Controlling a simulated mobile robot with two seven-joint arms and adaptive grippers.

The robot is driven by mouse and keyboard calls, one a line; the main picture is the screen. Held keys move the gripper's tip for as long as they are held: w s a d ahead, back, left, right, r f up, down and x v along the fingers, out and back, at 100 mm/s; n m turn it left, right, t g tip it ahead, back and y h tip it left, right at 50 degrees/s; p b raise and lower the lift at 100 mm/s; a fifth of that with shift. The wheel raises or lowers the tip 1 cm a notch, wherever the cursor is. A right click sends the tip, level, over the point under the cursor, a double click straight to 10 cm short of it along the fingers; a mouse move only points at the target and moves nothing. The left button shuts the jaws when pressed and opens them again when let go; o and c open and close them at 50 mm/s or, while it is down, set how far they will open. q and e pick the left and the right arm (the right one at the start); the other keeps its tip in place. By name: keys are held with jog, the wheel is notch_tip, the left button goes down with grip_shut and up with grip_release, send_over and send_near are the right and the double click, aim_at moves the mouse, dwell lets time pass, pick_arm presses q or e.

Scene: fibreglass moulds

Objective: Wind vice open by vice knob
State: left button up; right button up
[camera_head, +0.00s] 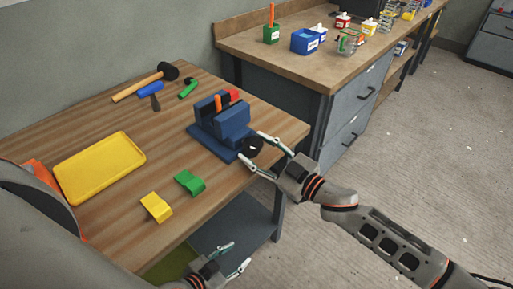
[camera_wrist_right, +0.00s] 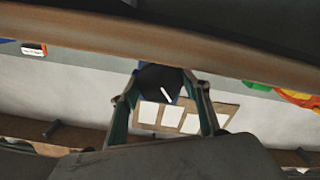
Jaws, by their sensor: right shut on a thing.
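The blue vice (camera_head: 232,121) stands at the right end of the wooden table. An orange upright piece (camera_head: 218,103) shows at its jaws, but I cannot tell how tightly it sits. The round black vice knob (camera_head: 254,144) is on the vice's near side. My right gripper (camera_head: 250,146) is shut on the knob, one finger on either side. In the right wrist view, the dark knob (camera_wrist_right: 157,80), with a white mark, sits between the fingers. My left gripper (camera_head: 237,256) is open and empty, low in front of the table.
A yellow tray (camera_head: 100,167), a yellow block (camera_head: 156,207) and a green block (camera_head: 189,183) lie on the table (camera_head: 140,230). A hammer (camera_head: 140,87) and other tools lie at the back. A workbench (camera_head: 300,60) with small bins stands behind. The floor at right is clear.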

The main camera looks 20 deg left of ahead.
dwell(0.5)
jog(key=o, duration=1.1)
jog(key=v, duration=1.2)
